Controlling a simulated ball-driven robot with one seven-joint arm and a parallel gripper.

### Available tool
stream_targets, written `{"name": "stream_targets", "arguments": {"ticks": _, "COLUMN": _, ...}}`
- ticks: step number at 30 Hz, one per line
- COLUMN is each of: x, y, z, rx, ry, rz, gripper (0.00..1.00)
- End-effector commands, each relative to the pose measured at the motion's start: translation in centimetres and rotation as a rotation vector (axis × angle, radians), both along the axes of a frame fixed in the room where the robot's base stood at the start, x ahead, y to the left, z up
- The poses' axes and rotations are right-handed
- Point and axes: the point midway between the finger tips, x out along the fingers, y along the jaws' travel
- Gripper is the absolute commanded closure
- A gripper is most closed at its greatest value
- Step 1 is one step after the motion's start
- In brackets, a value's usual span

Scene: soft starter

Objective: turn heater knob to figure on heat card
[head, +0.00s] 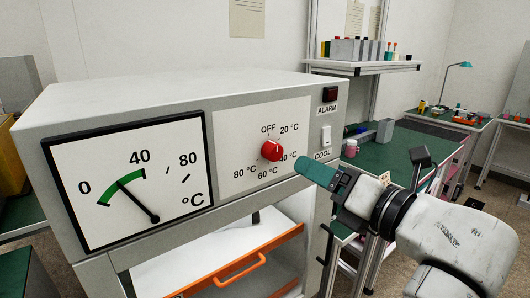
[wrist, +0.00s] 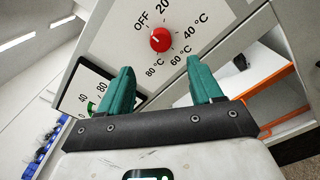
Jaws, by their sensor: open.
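The red heater knob (head: 272,151) is on the white dial plate (head: 236,135) of the grey heater box, ringed by OFF, 20, 40, 60 and 80 °C. Its white mark points up towards OFF. The knob also shows in the wrist view (wrist: 160,40), beyond and between my fingertips. My gripper (head: 312,170), with teal fingers, is open and empty, to the right of the knob in the head view and apart from it. Its two fingers show spread in the wrist view (wrist: 161,75). No heat card is readable; small wall papers (head: 247,17) have illegible text.
A large °C gauge (head: 130,180) sits left of the knob, its needle on the green band between 0 and 40. The ALARM light (head: 330,94) and COOL switch (head: 326,136) are to the right. An orange-handled drawer (head: 230,274) is below. Green benches stand behind.

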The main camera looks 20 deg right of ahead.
Motion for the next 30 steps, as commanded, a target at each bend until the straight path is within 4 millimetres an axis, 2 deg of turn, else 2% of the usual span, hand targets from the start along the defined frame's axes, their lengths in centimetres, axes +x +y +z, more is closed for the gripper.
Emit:
{"name": "stream_targets", "arguments": {"ticks": 15, "x": 8.1, "y": 2.7, "z": 0.2, "rx": 0.004, "ry": 0.003, "rz": -0.002, "gripper": 0.35}}
{"name": "stream_targets", "arguments": {"ticks": 21, "x": 9.4, "y": 3.1, "z": 0.1, "rx": 0.004, "ry": 0.003, "rz": -0.002, "gripper": 0.35}}
{"name": "stream_targets", "arguments": {"ticks": 30, "x": 9.5, "y": 3.1, "z": 0.0, "rx": 0.005, "ry": 0.001, "rz": -0.003, "gripper": 0.35}}
